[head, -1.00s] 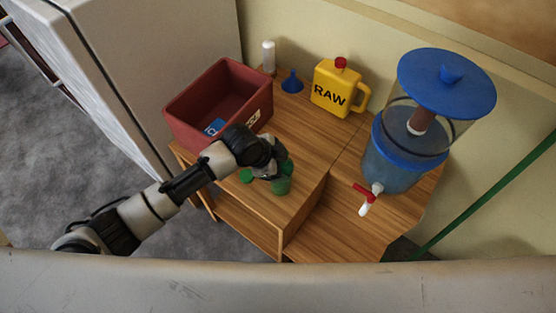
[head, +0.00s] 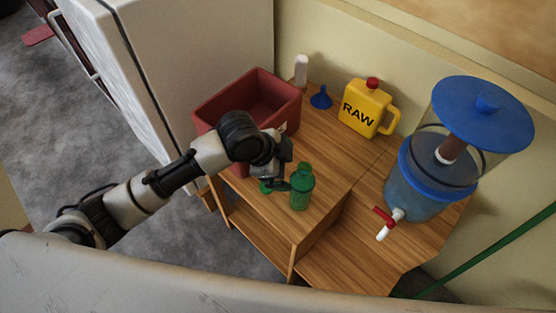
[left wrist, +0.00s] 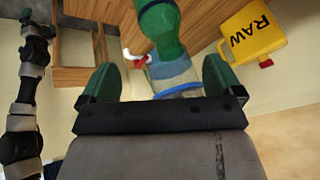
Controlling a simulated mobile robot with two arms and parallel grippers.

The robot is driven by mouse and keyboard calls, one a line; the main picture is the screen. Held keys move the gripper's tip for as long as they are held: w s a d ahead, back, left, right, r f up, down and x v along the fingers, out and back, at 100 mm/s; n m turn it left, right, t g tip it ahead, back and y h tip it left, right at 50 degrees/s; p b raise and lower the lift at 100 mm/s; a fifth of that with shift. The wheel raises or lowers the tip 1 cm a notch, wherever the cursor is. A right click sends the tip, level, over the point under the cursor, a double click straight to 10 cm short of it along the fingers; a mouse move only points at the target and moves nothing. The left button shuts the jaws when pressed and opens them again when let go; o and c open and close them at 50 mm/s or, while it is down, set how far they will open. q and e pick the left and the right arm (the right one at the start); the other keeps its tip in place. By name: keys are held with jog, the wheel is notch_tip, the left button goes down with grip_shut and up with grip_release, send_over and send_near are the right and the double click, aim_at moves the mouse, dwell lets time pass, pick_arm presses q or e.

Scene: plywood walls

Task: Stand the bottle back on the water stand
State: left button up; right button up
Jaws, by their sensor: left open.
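A translucent green bottle (head: 300,190) stands upright, it seems, over the near end of the upper shelf of the wooden stand (head: 317,232). My left gripper (head: 285,178), with green fingertips, is open close beside the bottle in the head view. In the left wrist view the bottle (left wrist: 163,28) shows just ahead of the open gripper (left wrist: 162,78), roughly centred between the fingers. I see no finger touching it. Part of an arm, probably my right, shows at the left of the wrist view; its gripper (left wrist: 37,28) is too small to read.
A water dispenser (head: 428,183) with blue lid and red-handled tap is on the lower shelf. A yellow RAW jug (head: 368,110), blue funnel (head: 321,97), white cylinder (head: 301,70) and red crate (head: 250,95) stand behind. A white fridge-like cabinet (head: 190,70) is at left.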

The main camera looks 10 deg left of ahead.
pick_arm(q)
jog(key=shift+v, duration=1.35)
